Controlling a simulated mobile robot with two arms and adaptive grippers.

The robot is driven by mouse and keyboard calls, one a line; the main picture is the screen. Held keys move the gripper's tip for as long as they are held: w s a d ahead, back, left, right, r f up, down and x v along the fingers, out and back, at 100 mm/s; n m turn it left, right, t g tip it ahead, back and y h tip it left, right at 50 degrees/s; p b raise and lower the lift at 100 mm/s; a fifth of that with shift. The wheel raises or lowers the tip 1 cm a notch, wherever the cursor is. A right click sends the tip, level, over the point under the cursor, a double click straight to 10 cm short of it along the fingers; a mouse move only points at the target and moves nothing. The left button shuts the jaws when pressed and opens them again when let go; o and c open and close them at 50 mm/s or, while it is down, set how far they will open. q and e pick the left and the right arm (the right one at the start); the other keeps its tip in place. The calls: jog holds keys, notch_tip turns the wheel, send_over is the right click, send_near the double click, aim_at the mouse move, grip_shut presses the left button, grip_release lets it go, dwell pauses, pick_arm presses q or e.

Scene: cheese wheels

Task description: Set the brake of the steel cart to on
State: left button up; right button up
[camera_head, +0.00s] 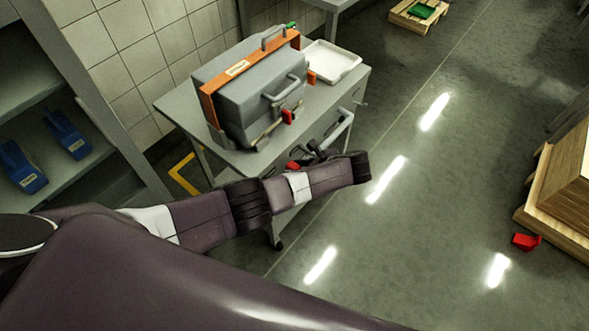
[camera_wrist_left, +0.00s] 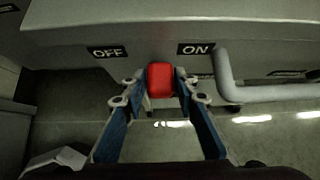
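The steel cart (camera_head: 335,108) stands against the tiled wall in the head view. In the left wrist view, its side panel (camera_wrist_left: 120,33) carries an OFF label (camera_wrist_left: 106,52) on the left and an ON label (camera_wrist_left: 196,48) on the right. In the head view my left gripper (camera_head: 312,153) is partly hidden by my arm. My right gripper is not in view.
A grey case with an orange strap (camera_head: 235,100) and a white tray (camera_head: 332,62) stand on the cart. The cart's push handle (camera_wrist_left: 270,93) is just right of the knob. A shelf with blue items (camera_head: 68,135) is left; a wooden pallet (camera_head: 535,215) is right.

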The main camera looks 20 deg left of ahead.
pick_arm(q)
jog(key=o, duration=0.4)
jog(key=shift+w+d+f, duration=0.1)
jog(key=shift+w+d, duration=0.05)
jog(key=shift+w, duration=0.1)
jog(key=shift+c, duration=0.2)
jog(key=shift+s, duration=0.15)
jog(key=shift+s+d+r, duration=0.1)
jog(key=shift+r, duration=0.15)
jog(key=v, duration=1.1)
jog(key=shift+d+r, duration=0.2)
